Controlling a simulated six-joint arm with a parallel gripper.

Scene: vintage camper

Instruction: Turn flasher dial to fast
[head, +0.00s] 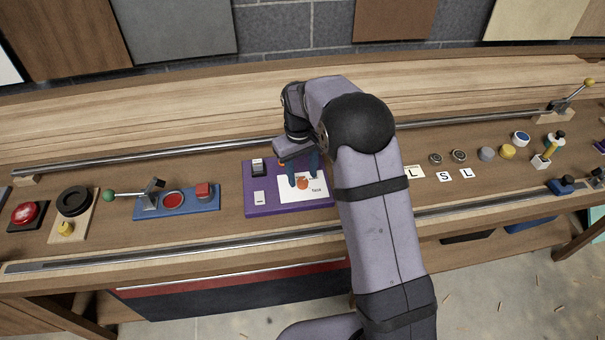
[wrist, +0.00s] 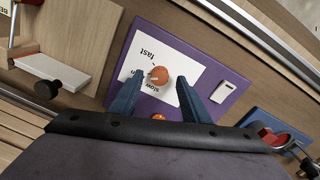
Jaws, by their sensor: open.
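The orange flasher dial (head: 302,184) sits on a white card (head: 318,188) on a purple panel (head: 250,198). In the wrist view the round dial (wrist: 158,75) shows between and slightly beyond the fingertips, with "fast" and "slow" printed on the card (wrist: 186,64); which mark the dial points at is too small to tell. My gripper (head: 303,170) is open above the card, with its blue fingers pointing down on either side of the dial. The wrist view shows my gripper (wrist: 157,90) with a gap between each finger and the dial; I cannot tell if either touches it.
A second orange piece (wrist: 158,117) shows between the fingers. A blue panel (head: 207,203) with a green-knobbed lever stands left. Metal rails (head: 130,254) run along the bench.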

